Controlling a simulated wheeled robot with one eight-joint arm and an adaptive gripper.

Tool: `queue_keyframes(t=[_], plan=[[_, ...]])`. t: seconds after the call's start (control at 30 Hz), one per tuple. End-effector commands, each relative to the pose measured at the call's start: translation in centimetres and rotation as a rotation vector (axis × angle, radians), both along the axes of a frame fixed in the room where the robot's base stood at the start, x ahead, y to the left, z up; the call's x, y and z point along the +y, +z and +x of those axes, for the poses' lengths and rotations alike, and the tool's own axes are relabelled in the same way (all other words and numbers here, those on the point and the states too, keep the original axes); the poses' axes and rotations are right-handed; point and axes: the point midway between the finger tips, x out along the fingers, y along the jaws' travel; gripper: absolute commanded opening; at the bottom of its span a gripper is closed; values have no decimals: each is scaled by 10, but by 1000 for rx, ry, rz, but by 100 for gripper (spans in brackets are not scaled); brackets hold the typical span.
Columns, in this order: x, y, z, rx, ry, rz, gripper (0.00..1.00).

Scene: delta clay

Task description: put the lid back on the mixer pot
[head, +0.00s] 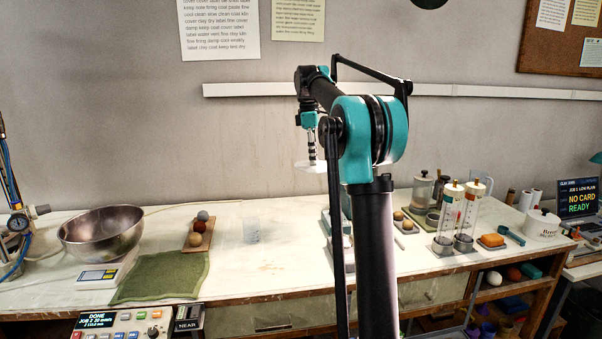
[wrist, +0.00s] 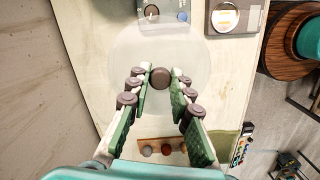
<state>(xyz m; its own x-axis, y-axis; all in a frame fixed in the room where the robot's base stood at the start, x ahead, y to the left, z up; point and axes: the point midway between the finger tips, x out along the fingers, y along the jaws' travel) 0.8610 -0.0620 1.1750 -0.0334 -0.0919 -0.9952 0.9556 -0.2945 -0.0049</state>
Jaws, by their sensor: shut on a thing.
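A round translucent lid (wrist: 185,52) with a dark knob (wrist: 160,78) fills the upper middle of the wrist view. My gripper (wrist: 160,86) is shut on the knob. In the head view the lid (head: 309,168) hangs about level under my gripper (head: 311,150), well above the table. In the wrist view a round white-rimmed thing (wrist: 225,17) sits on a grey base beyond the lid.
A board with several balls (head: 198,236), a green cloth (head: 162,274) and a steel bowl (head: 101,233) are to the left. Tall clear cylinders (head: 470,212) stand to the right. My arm hides part of the table's middle.

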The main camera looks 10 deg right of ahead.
Motion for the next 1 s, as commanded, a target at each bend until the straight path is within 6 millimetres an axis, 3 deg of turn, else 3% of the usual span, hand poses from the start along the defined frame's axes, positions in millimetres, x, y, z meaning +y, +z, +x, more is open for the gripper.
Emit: queue_keyframes(t=[0.03,0.2,0.5,0.7,1.0], plan=[[-20,7,15,-2,55,3,0],[-82,26,51,-9,285,5,0],[-180,42,78,-10,632,-12,0],[-208,44,81,-8,742,-22,0],[-212,31,81,-6,761,-23,0]])
